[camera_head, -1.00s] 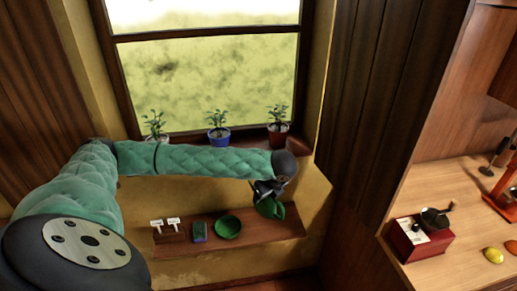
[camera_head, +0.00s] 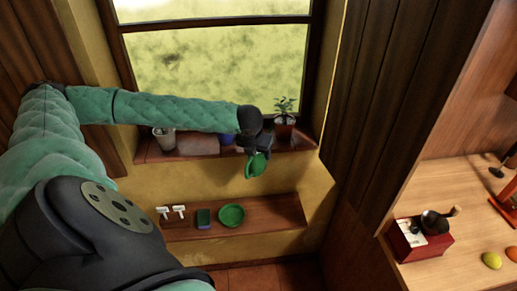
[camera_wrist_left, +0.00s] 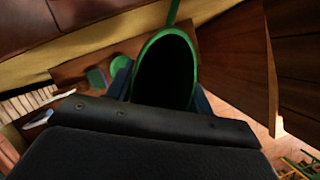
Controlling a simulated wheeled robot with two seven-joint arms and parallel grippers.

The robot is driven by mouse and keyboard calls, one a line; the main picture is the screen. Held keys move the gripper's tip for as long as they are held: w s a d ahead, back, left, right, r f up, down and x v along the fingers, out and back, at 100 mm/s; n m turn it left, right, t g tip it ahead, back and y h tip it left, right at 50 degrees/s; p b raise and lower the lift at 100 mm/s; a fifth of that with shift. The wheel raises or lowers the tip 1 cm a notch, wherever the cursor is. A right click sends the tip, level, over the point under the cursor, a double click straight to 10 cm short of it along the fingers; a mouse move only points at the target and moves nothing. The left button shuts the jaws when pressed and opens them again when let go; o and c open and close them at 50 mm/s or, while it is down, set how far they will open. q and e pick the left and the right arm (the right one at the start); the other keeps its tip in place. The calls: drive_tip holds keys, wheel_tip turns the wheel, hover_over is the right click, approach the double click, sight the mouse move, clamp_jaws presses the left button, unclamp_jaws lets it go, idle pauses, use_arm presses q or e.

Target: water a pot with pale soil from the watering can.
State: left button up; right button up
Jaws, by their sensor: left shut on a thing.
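My left gripper (camera_head: 258,143) is shut on the green watering can (camera_head: 256,166) and holds it in front of the window sill (camera_head: 300,143), just below the right pot. In the left wrist view the can's dark round opening with its green rim (camera_wrist_left: 140,58) faces the camera. A blue pot (camera_head: 227,139) is mostly hidden behind my left arm and gripper. A whitish pot (camera_head: 164,138) at the left is partly hidden by the arm. The soil colours cannot be told. My right gripper is not in view.
Below the sill is a wooden shelf (camera_head: 275,212) with a green dish (camera_head: 231,215), a blue-green block (camera_head: 203,218) and two small white-topped things (camera_head: 178,211). At the right a counter (camera_head: 450,262) bears a red grinder (camera_head: 422,240) and fruit (camera_head: 492,260).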

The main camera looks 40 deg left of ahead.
use_arm(q)
drive_tip(key=shift+w, duration=0.1)
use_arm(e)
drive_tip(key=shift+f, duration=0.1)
use_arm(q)
drive_tip(key=shift+w+a+f, duration=0.15)
drive_tip(key=shift+w+a, duration=0.05)
drive_tip(key=shift+w, duration=0.25)
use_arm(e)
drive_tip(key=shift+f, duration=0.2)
use_arm(q)
drive_tip(key=shift+w+a+b, duration=0.1)
drive_tip(key=shift+w+b, duration=0.2)
drive_tip(key=shift+b, duration=0.1)
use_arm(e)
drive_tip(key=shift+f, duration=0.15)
use_arm(q)
drive_tip(key=shift+w+a+f, duration=0.15)
drive_tip(key=shift+w, duration=0.15)
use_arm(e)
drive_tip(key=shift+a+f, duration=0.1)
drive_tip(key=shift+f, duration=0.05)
use_arm(q)
drive_tip(key=shift+w, duration=0.2)
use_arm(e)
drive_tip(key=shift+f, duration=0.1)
